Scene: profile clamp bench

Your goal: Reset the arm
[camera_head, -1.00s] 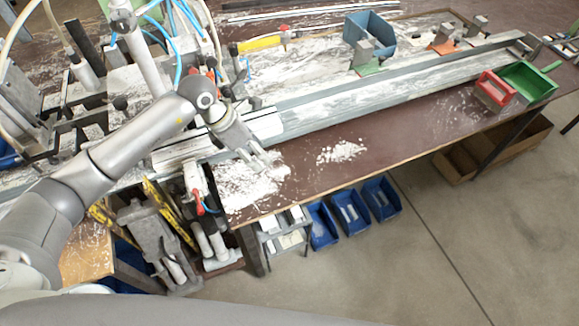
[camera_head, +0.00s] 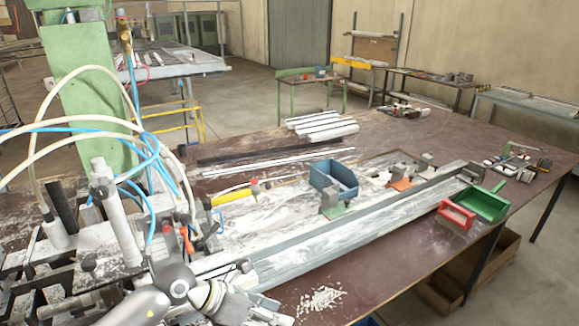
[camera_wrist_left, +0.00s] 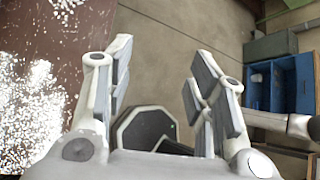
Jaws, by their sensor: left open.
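My left arm comes in at the bottom left of the head view, and its left gripper (camera_head: 262,308) is over the near edge of the bench, partly cut off at the bottom. In the left wrist view the left gripper (camera_wrist_left: 163,65) has its two fingers wide apart with nothing between them. Behind the fingers there I see bare floor. My right arm and right gripper do not show.
The brown bench (camera_head: 400,260) holds a long grey profile rail (camera_head: 340,240), a blue bin (camera_head: 333,178), a green bin (camera_head: 485,203) and a red bin (camera_head: 456,217). Hoses and clamps crowd the left. Blue bins (camera_wrist_left: 290,85) show right in the wrist view.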

